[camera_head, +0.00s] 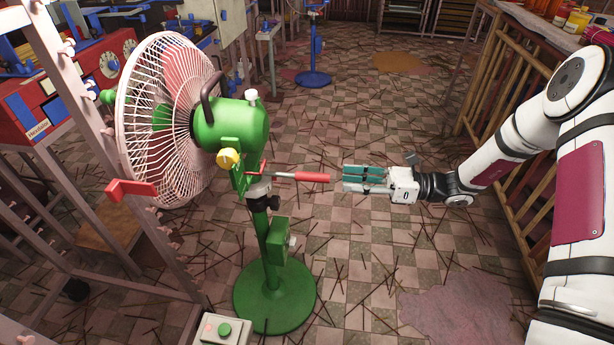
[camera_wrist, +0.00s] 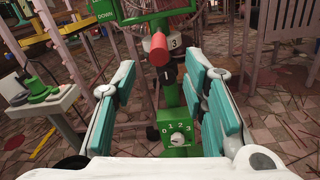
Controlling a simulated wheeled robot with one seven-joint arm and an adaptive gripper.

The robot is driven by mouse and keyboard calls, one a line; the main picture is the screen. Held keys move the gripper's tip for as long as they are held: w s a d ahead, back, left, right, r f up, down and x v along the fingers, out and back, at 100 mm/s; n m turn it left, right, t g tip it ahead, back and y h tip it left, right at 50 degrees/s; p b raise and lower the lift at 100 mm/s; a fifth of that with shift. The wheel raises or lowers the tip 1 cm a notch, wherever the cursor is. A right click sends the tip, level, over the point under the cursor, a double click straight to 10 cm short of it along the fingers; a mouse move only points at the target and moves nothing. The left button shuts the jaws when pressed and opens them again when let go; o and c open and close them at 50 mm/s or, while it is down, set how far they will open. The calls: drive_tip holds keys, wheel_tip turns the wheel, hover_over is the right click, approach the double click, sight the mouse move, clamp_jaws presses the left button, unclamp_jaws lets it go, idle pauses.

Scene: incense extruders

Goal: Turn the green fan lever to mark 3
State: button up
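The green fan (camera_head: 232,124) stands on a round green base, its white cage facing left. A metal rod with a red grip (camera_head: 313,177) sticks out from it to the right, toward my gripper (camera_head: 350,179). In the wrist view the red grip (camera_wrist: 159,49) points at me, above and between my teal-padded fingers. My gripper is open and empty, a short gap from the grip's end. A plate marked 3 (camera_wrist: 175,43) is just right of the grip. A green box (camera_wrist: 176,134) on the pole carries a pale knob and marks 0, 1, 2, 3.
A green DOWN plate (camera_wrist: 103,16) is at the upper left in the wrist view. A control box with a green button (camera_head: 224,330) stands near the fan base. A metal rack (camera_head: 85,110) is left, a wooden rack (camera_head: 510,110) right. Sticks litter the tiled floor.

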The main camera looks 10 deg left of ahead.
sight(291, 176)
drive_tip(key=a+b, duration=0.2)
drive_tip(key=a, duration=1)
drive_tip(key=shift+b, duration=0.35)
drive_tip(key=shift+s, duration=0.1)
drive_tip(key=shift+c, duration=0.6)
clamp_jaws()
